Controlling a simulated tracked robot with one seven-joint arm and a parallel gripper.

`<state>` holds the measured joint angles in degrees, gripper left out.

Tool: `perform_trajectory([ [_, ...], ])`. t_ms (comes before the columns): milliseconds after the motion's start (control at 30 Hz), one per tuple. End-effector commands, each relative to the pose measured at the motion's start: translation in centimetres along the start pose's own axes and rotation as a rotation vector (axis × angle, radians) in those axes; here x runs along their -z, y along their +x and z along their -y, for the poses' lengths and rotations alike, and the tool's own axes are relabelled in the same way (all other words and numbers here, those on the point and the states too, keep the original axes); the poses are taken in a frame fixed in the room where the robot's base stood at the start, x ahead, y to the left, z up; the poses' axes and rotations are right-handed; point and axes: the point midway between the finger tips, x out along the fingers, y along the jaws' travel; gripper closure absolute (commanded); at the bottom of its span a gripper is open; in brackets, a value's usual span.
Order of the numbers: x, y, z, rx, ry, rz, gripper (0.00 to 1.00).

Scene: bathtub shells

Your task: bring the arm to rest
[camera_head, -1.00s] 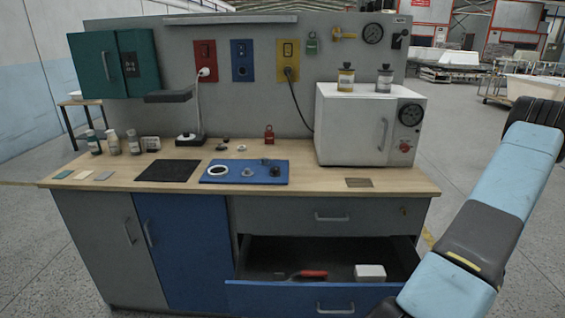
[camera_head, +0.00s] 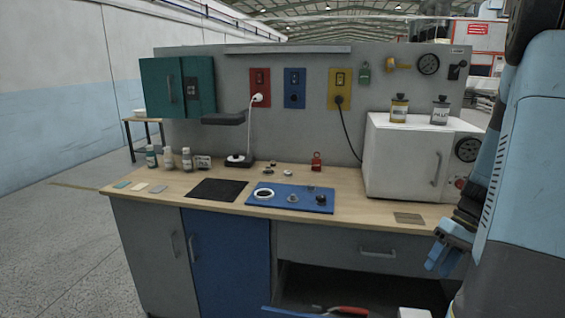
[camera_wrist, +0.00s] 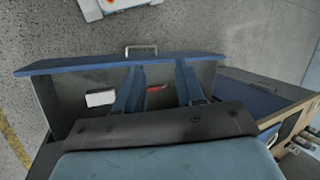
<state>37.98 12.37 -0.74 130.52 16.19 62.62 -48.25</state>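My arm (camera_head: 525,180) stands folded and upright at the right edge of the head view. My gripper (camera_head: 445,252) hangs low beside it, at the bench's front right corner. In the wrist view my gripper (camera_wrist: 160,70) has its two blue fingers apart with nothing held between them. The fingers show over the open drawer (camera_wrist: 68,68); I cannot tell how high above it they are.
The drawer under the bench (camera_head: 150,190) stands open, with a red-handled tool (camera_head: 350,310) and a white box (camera_head: 414,313) inside. A white oven-like cabinet (camera_head: 405,160) stands on the bench near my arm. Floor at left is clear.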

Motion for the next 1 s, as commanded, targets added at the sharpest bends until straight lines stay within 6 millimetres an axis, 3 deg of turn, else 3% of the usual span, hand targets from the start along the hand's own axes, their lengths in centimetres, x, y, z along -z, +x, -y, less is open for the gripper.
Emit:
perform_trajectory([
  [100,-0.1,-1.5,3.1,-0.079,-0.014,-0.025,0.62],
  [467,-1.7,-4.7,11.2,-0.278,-0.043,-0.145,0.62],
  [1000,-7.4,-7.5,21.5,-0.444,-0.102,-0.443,0.62],
])
